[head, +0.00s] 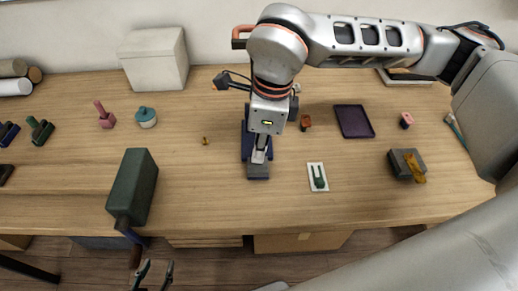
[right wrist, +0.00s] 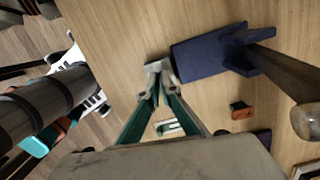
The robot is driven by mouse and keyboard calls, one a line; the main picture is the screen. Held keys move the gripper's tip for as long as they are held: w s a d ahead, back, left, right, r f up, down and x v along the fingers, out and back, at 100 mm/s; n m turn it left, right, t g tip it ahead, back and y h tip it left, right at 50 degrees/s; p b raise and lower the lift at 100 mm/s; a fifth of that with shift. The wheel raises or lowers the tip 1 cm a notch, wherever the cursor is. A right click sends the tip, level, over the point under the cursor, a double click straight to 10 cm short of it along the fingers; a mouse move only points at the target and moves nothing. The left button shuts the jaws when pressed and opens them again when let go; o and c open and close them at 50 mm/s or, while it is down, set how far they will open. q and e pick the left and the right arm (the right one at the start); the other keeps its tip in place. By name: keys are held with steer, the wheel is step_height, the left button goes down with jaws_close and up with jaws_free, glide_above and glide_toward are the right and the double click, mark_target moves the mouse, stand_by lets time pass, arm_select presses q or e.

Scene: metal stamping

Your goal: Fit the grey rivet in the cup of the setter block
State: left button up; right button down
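My right gripper (head: 259,156) points down over the front part of a navy block (head: 246,140), which I take for the setter block. In the right wrist view the fingers (right wrist: 157,84) close together on a small light-grey piece (right wrist: 158,66), apparently the grey rivet. The piece is beside the near end of the navy block (right wrist: 208,54); I cannot tell whether they touch. The block carries a raised plate and a dark post (right wrist: 290,68). Its cup is not visible. My left gripper (head: 153,276) is open and empty below the table's front edge.
A large dark green block (head: 136,185) stands at front left. A white card with a green fork shape (head: 318,177), an orange-brown piece (head: 305,122), a purple tray (head: 355,121) and a dark grey block with a brass piece (head: 405,163) lie to the right. A tiny brass piece (head: 205,141) lies left.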

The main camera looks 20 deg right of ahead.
steer(key=shift+b, duration=0.4)
stand_by(1.4)
steer(key=shift+f+b, duration=0.65)
steer(key=shift+f, duration=0.35)
steer(key=c, duration=2.2)
jaws_free()
steer(key=r, duration=0.4)
steer(key=d+r, duration=0.1)
steer(key=r, duration=0.7)
steer(key=shift+s+d, duration=0.15)
steer(key=shift+s, duration=0.15)
